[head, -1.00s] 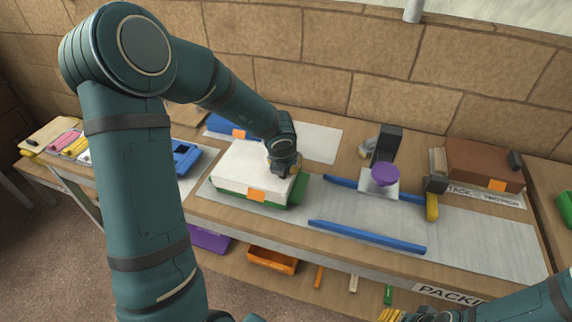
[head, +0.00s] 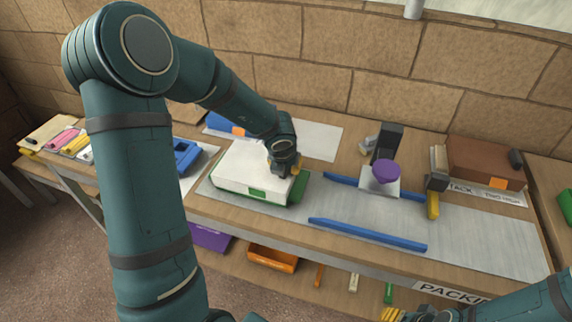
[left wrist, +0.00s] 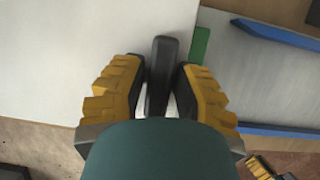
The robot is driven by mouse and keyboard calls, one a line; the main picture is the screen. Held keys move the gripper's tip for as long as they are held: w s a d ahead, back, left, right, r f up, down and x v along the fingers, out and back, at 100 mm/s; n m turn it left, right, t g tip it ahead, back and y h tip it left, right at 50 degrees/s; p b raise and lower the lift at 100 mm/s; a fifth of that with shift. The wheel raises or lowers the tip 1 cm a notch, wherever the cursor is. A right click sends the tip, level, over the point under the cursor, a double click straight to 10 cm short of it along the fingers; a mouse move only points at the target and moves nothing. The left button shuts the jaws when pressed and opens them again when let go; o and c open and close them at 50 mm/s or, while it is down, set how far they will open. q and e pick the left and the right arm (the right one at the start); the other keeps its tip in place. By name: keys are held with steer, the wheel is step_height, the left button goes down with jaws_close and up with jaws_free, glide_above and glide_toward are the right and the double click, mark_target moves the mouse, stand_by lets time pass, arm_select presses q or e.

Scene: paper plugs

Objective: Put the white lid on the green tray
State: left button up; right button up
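The white lid (head: 240,165) sits over the green tray (head: 299,188) on the left part of the work mat in the head view. Green shows along the right side and as a small patch at the front. My left gripper (head: 285,168) is at the lid's right part. In the left wrist view its yellow fingers (left wrist: 160,75) stand on both sides of the dark handle (left wrist: 161,55) on the lid (left wrist: 80,60) and appear closed on it. A green strip (left wrist: 200,45) shows past the lid's edge. My right gripper (head: 425,314) is at the bottom edge, too cut off to judge.
Two blue rails (head: 368,235) lie on the grey mat (head: 480,245) to the right. A purple knob (head: 386,171) on a pale plate and a yellow-handled tool (head: 433,205) are near. A blue bin (head: 222,123) stands behind the lid, a brown box (head: 480,162) at far right.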

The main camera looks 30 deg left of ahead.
arm_select(q)
steer(key=shift+o, duration=0.6)
steer(key=v, duration=1.2)
